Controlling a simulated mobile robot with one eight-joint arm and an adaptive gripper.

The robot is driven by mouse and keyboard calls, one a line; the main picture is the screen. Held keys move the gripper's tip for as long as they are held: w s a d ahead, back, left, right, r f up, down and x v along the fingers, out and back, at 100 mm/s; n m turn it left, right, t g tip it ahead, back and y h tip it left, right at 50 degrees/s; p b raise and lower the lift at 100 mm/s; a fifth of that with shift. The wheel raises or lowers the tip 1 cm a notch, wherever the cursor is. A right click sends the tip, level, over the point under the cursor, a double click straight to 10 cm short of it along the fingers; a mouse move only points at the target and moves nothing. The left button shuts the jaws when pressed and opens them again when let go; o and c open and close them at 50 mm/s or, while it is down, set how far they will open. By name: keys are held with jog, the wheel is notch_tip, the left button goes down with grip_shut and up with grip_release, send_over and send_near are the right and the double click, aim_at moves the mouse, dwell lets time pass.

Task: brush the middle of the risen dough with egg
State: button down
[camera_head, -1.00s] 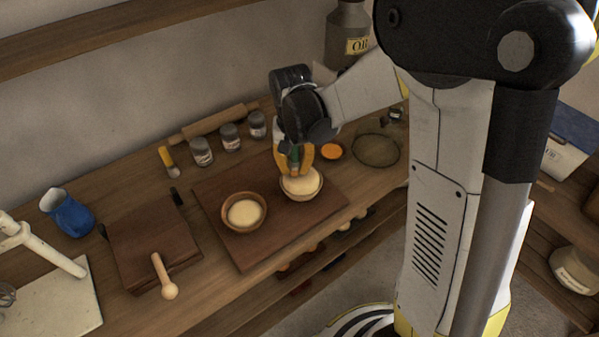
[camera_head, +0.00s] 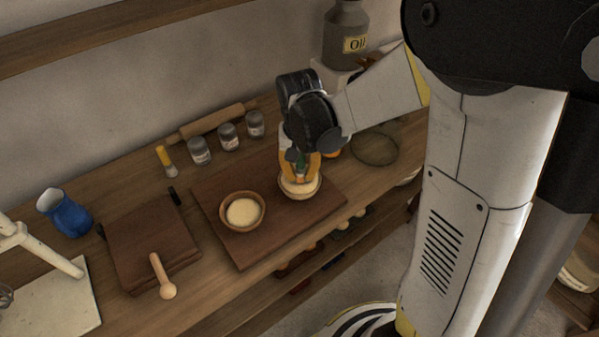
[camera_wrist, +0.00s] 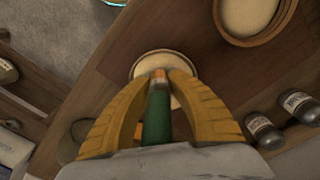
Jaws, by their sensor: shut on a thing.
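My gripper (camera_head: 299,178) is shut on a green-handled brush (camera_wrist: 157,115) with a copper-coloured band, pointing down. It is over the right bowl of pale dough (camera_head: 299,187), which lies under the brush tip in the wrist view (camera_wrist: 148,67). A second bowl of pale dough (camera_head: 243,212) sits to the left on the same brown board (camera_head: 245,254). An orange dish (camera_head: 334,154), perhaps egg, is mostly hidden behind my gripper.
A yellow-handled brush (camera_head: 165,160) lies left of the jars. A smaller board (camera_head: 150,240) with a wooden spoon (camera_head: 161,275) and a blue jug (camera_head: 64,212) are further left. A round sieve-like disc (camera_head: 374,149) is at right.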

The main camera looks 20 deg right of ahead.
aim_at(300, 158)
jog(key=shift+r+p, duration=2.1)
jog(key=shift+r, duration=0.85)
jog(key=shift+r+p, duration=1.15)
jog(key=shift+r, duration=0.45)
jog(key=shift+f, duration=0.1)
